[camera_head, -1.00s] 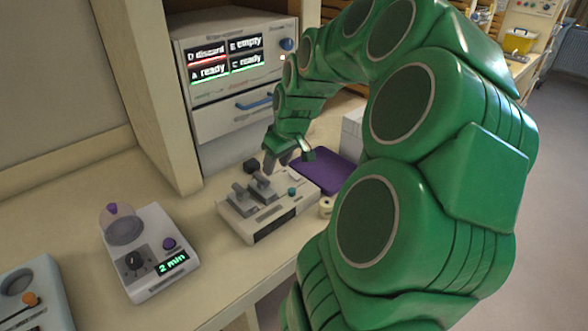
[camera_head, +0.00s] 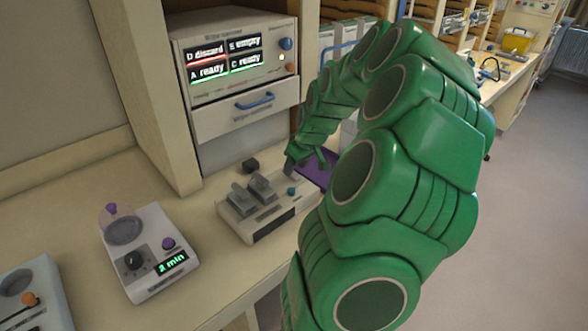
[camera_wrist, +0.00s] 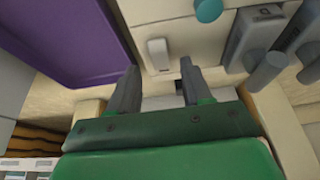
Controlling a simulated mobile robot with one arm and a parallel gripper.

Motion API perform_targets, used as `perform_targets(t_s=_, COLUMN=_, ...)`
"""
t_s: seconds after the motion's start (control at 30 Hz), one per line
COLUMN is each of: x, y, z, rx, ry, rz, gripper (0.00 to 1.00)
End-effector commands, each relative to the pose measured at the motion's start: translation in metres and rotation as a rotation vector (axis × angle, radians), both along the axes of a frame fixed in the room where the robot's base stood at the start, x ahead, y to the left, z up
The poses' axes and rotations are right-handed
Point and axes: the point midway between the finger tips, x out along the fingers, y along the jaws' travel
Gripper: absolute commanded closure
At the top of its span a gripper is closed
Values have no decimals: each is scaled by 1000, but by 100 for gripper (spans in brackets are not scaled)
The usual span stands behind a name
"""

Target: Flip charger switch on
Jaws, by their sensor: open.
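The charger (camera_head: 268,224) is a pale box on the counter with two dark grey units standing in its bays and a teal knob (camera_wrist: 208,9) on top. In the wrist view a small white rocker switch (camera_wrist: 158,56) sits on its pale top face, beside the bays. I cannot tell the switch's position. My gripper (camera_wrist: 158,78) is open, its two grey fingers pointing at the switch, one towards each side of it. No contact shows. In the head view my gripper (camera_head: 291,165) is at the charger's right end, and the switch is hidden there.
A timer device (camera_head: 148,250) reading "2 min" stands to the left. A cabinet (camera_head: 240,75) with lit displays stands behind. Bare counter (camera_head: 60,215) lies at left.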

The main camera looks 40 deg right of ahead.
Motion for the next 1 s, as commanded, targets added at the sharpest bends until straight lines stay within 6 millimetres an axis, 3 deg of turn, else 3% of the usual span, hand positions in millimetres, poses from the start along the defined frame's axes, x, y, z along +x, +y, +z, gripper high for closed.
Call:
perform_targets(t_s=0.2, x=7, y=0, z=-18, rx=1, ry=2, rz=0, gripper=51)
perform_targets(t_s=0.5, x=8, y=1, z=-21, rx=1, ry=1, rz=0, gripper=51)
perform_targets(t_s=0.83, x=8, y=0, z=-20, rx=1, ry=1, rz=0, gripper=100)
perform_targets(t_s=1.0, x=9, y=0, z=-21, rx=0, ry=9, rz=1, gripper=100)
